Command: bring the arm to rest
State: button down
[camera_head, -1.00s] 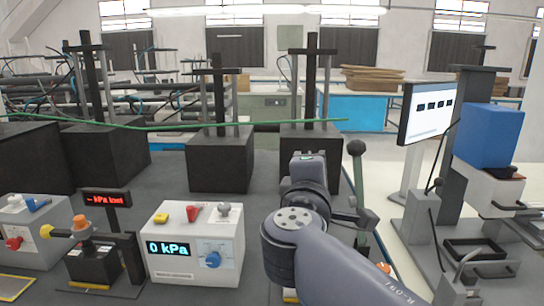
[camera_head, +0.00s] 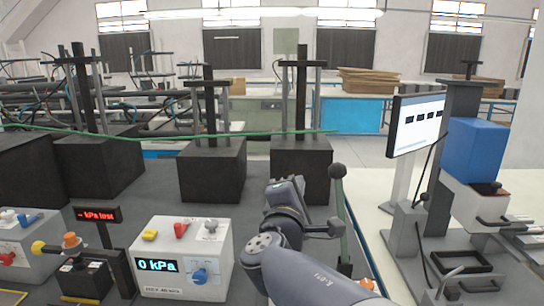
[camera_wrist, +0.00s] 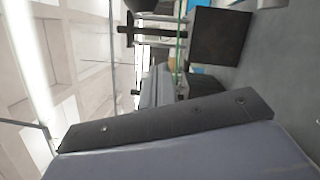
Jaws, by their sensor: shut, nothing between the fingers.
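My arm rises from the bottom right of the head view, folded at its joints, with its upper part in front of the black blocks. In the wrist view a large grey-blue surface and a dark bar with screws fill the lower part, probably parts of my own arm.
A white box reading 0 kPa (camera_head: 183,258) stands at the front left, beside a small red display (camera_head: 98,214). A monitor (camera_head: 416,124) and a blue box (camera_head: 474,146) stand at the right.

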jog(key=a+f+n, duration=0.3)
jog(key=a+f, duration=0.3)
jog(key=a, duration=0.3)
jog(key=d+b+v, duration=0.1)
jog(key=v, duration=0.8)
jog(key=shift+s+t+b, duration=0.3)
jog(key=shift+s, duration=0.15)
jog(key=shift+f, duration=0.1)
